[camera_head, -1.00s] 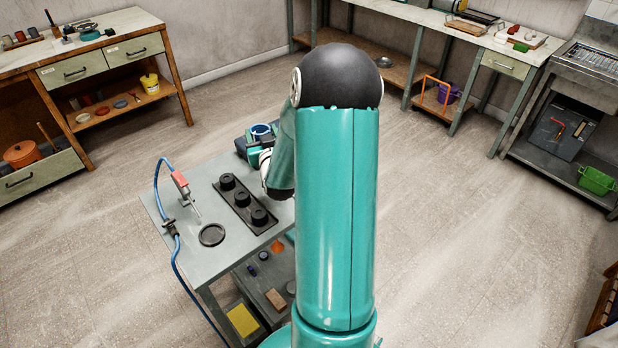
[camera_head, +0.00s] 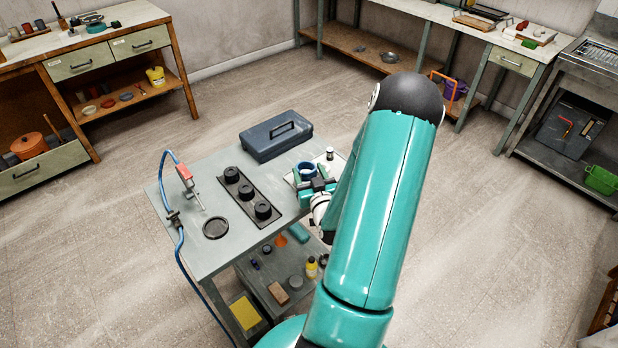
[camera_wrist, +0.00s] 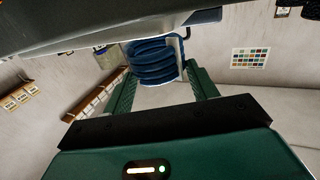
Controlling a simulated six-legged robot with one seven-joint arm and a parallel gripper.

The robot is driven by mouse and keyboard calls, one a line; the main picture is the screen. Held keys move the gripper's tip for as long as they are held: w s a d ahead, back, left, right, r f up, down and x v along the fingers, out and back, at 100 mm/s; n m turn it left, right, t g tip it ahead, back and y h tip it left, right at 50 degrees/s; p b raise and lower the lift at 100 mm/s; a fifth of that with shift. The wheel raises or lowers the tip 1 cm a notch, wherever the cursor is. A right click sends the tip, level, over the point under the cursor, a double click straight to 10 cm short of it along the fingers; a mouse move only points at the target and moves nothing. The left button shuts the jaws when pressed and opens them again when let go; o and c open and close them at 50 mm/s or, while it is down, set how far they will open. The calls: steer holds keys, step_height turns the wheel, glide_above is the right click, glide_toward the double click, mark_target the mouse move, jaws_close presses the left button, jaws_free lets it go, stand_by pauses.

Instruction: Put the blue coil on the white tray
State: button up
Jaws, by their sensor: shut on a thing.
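The blue coil (camera_head: 305,169) is between the fingers of my gripper (camera_head: 315,182), at the right end of the grey table. In the wrist view the blue coil (camera_wrist: 154,62) sits between the two green fingers of my gripper (camera_wrist: 158,85), which is shut on it. The white tray (camera_head: 335,163) lies on the table at its right end, partly hidden by my gripper and arm. The coil is over the tray; I cannot tell whether it touches it. A small white-topped item (camera_head: 330,153) stands on the tray.
A dark blue toolbox (camera_head: 276,136) stands at the table's back. A black strip with black round pieces (camera_head: 246,192), a black ring (camera_head: 215,228) and a red-clamped tool with a blue hose (camera_head: 186,176) occupy the left and middle. A lower shelf (camera_head: 270,300) holds several items.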

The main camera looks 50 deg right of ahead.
steer(key=shift+f, duration=1)
steer(key=shift+f, duration=0.1)
steer(key=o, duration=1)
steer(key=shift+w, duration=0.1)
